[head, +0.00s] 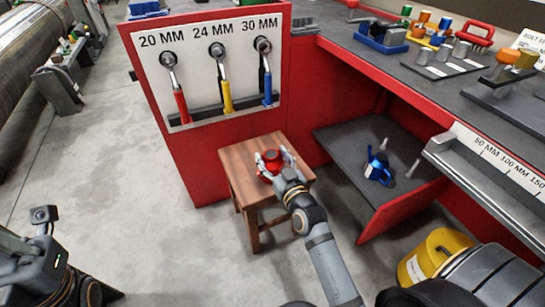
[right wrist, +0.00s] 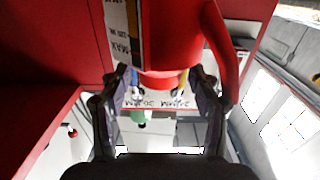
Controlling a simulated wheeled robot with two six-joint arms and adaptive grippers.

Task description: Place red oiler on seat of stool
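The red oiler (head: 271,159) is at the wooden seat of the stool (head: 236,158) in the head view, near the middle of the seat, and looks upright. It fills the upper middle of the right wrist view (right wrist: 178,35), with its red handle curving down on the right. My right gripper (head: 274,161) reaches over the seat with its fingers spread on both sides of the oiler. The fingers look apart from its sides, though their far contact is partly hidden.
A red panel with three wrenches (head: 215,75) stands behind the stool. A blue oiler (head: 379,168) is on the dark low shelf (head: 340,135) to the right. A yellow barrel (head: 425,258) lies at lower right. The floor left of the stool is clear.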

